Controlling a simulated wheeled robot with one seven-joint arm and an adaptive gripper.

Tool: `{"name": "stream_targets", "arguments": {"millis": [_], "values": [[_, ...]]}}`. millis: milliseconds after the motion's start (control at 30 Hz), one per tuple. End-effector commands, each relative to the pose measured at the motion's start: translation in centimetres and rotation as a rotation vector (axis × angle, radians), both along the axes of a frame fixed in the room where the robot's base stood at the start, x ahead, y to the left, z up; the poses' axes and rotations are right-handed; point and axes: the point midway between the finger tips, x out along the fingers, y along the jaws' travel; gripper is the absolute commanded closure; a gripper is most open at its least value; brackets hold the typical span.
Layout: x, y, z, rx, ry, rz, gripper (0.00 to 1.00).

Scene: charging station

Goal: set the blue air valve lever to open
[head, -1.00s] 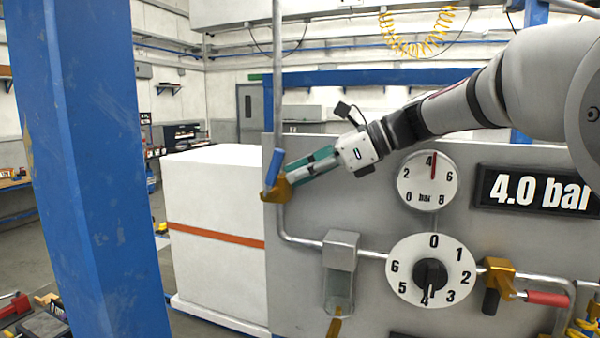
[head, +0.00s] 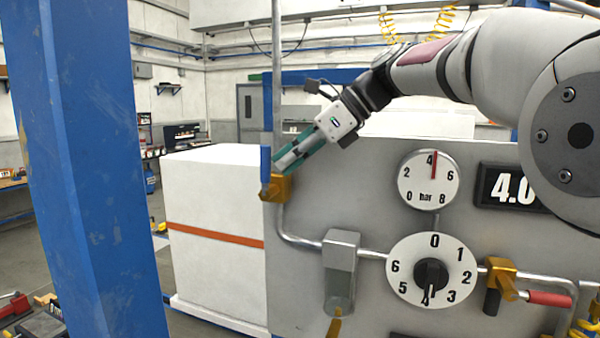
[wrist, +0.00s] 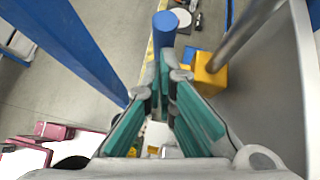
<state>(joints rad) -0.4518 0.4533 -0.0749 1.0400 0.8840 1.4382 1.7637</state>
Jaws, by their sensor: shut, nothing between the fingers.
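The blue air valve lever (head: 266,162) stands upright, roughly in line with the vertical pipe, at the brass-coloured valve body (head: 281,188) on the panel's left edge. In the wrist view the blue lever (wrist: 164,30) is just beyond the fingertips, with the yellow valve body (wrist: 208,72) to their right. My gripper (head: 280,166) comes down from the upper right, its teal fingers shut with nothing held. Its tips are right beside the lever; I cannot tell whether they touch it. In the wrist view the fingertips of my gripper (wrist: 170,62) are close together.
The grey panel (head: 310,215) carries a pressure gauge (head: 428,180), a numbered dial (head: 432,271) and a red-handled valve (head: 500,275). A blue post (head: 90,170) stands at left, and a white cabinet (head: 215,200) is behind the valve.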

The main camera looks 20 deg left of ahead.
Motion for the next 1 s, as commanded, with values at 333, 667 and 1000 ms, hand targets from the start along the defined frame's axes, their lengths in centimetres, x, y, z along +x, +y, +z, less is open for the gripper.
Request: {"name": "stream_targets", "arguments": {"millis": [333, 667, 1000], "values": [[0.4, -2.3, 1.9, 0.002, -0.003, -0.002, 1.0], [1.2, -7.3, 6.0, 0.001, -0.002, -0.002, 1.0], [1.2, -9.8, 7.7, -0.008, -0.03, 0.0, 1.0]]}}
